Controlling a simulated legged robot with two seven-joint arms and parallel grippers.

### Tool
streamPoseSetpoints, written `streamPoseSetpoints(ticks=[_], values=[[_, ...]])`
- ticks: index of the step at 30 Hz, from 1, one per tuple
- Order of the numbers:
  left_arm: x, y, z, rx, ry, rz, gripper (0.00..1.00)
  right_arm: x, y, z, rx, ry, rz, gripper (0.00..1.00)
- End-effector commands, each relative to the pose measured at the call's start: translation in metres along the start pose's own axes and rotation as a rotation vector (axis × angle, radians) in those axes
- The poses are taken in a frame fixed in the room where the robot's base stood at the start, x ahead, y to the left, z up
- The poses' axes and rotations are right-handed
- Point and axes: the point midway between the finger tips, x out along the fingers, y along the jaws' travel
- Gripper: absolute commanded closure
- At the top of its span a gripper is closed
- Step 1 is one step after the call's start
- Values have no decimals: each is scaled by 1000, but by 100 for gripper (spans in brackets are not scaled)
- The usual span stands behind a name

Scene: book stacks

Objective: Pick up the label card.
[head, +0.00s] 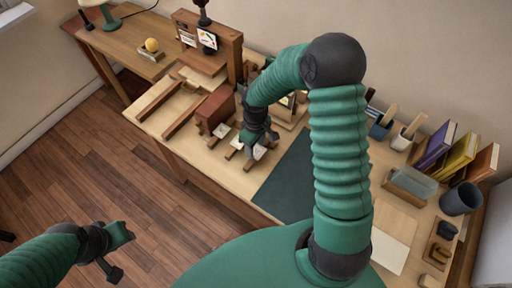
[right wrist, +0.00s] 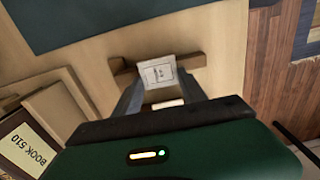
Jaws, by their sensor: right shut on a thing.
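The label card (right wrist: 158,72) is small and white with dark print. In the right wrist view it stands between the fingertips of my right gripper (right wrist: 160,92), in front of a small wooden bar. My right gripper is shut on the card. In the head view my right gripper (head: 255,145) points down over the bench among small white cards on wooden blocks, one of them a white card (head: 221,130) to its left. The gripper partly hides the held card there. My left gripper (head: 118,254) hangs over the floor at the lower left, apart from everything; its jaw opening is unclear.
A dark green mat (head: 287,180) lies right of my right gripper. A reddish-brown block (head: 215,108) stands close on its left. Upright books (head: 457,158) and a dark cup (head: 461,198) stand at the right. In the wrist view a book labelled "BOOK 510" (right wrist: 35,145) lies at the left.

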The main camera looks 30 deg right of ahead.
Motion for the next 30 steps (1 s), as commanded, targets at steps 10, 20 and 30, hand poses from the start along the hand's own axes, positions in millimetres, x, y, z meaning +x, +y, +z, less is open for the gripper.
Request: streamPoseSetpoints(ticks=[10,20,30], values=[[-1,0,0,0,0,0,64,-32,-22,-1,-6,1,1,88],[7,0,2,0,0,0,64,-39,-113,-2,-8,2,1,88],[10,0,2,0,0,0,64,-45,-160,-3,0,1,1,88]])
